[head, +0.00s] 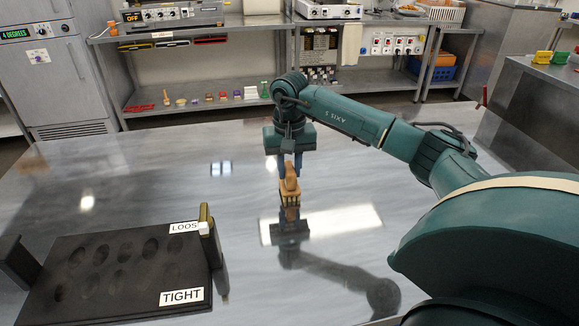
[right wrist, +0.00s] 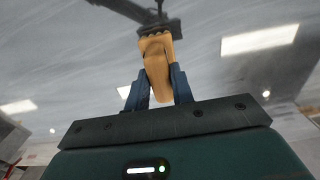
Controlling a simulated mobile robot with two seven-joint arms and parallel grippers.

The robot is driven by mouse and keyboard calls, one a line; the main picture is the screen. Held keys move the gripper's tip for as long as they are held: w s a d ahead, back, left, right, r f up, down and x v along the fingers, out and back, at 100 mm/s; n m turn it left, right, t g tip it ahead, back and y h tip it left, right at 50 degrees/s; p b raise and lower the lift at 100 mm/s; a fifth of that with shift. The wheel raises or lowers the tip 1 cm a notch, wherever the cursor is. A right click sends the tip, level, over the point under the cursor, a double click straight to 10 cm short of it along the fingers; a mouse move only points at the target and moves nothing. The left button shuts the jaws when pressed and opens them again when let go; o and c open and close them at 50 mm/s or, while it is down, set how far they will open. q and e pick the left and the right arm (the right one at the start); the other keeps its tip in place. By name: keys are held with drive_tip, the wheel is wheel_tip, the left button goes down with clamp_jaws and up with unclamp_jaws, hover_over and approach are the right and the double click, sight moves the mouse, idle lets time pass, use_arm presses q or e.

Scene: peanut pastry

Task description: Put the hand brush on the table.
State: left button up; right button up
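In the right wrist view the brush (right wrist: 157,65) sits between the two blue fingers of the gripper (right wrist: 160,85). My left gripper is not in view.
A black tray (head: 120,290) with oval hollows and labels LOOS and TIGHT lies at the front left of the table. The table around the brush is clear. Behind stand metal shelves (head: 190,105) with small coloured items and a fridge (head: 50,70).

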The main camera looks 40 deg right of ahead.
sight(289, 167)
drive_tip(key=o, duration=0.4)
wheel_tip(289, 167, up, 12)
drive_tip(key=shift+r+p, duration=0.15)
drive_tip(key=shift+p, duration=0.15)
idle(0.6)
